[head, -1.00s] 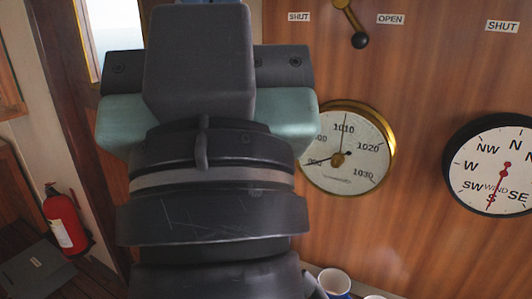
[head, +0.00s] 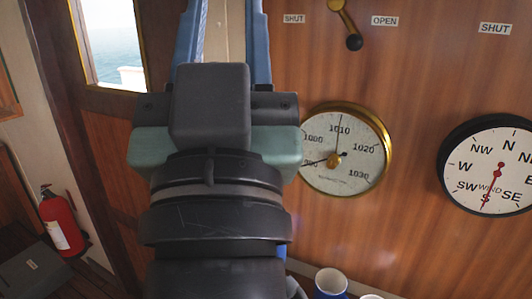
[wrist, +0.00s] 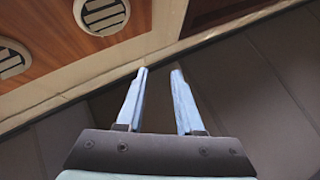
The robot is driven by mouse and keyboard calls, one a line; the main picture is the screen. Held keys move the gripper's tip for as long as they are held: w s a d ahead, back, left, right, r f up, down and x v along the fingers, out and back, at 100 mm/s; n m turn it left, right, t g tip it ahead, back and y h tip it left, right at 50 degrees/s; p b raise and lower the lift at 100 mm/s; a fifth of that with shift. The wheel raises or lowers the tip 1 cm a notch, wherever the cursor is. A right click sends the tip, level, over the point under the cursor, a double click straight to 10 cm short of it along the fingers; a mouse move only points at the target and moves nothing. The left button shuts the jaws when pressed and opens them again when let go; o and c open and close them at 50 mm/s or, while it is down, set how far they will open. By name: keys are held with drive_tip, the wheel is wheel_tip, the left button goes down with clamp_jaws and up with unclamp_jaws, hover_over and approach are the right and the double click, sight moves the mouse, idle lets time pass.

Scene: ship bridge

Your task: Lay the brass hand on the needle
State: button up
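The round barometer (head: 360,181) with a brass rim hangs on the wood wall, right of my gripper in the head view. One thin hand (head: 339,130) points up near 1010. Another dark hand (head: 314,163) points lower left near 990. A brass knob (head: 334,160) sits at the centre. I cannot tell by colour which hand is the brass one. My gripper (wrist: 159,72) is open and empty, its two blue fingers apart. In the head view the fingers point up, left of the barometer, and their tips are cut off. The barometer is not in the wrist view.
A wind dial (head: 490,165) hangs right of the barometer. A lever (head: 346,25) between SHUT and OPEN labels is above it. A cup (head: 331,283) stands below. A fire extinguisher (head: 62,220) is at left. The wrist view shows round vents (wrist: 101,14).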

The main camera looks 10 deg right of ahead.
drive_tip(key=shift+o, duration=1.3)
drive_tip(key=w+d+f+m+g+h+p, duration=0.1)
drive_tip(key=w+d+f+m+g+h, duration=0.1)
drive_tip(key=f, duration=0.7)
drive_tip(key=w+d+g+h, duration=0.1)
drive_tip(key=w+g, duration=0.1)
drive_tip(key=w, duration=0.1)
drive_tip(key=shift+w+f+g+h, duration=0.2)
drive_tip(key=shift+f+g+h, duration=0.2)
drive_tip(key=m+g+h+p, duration=0.2)
drive_tip(key=m+g+h, duration=0.2)
drive_tip(key=g, duration=0.2)
approach(331, 165)
drive_tip(key=p+x, duration=0.3)
drive_tip(key=x, duration=0.4)
drive_tip(key=shift+p, duration=0.4)
drive_tip(key=shift+x, duration=0.85)
clamp_jaws()
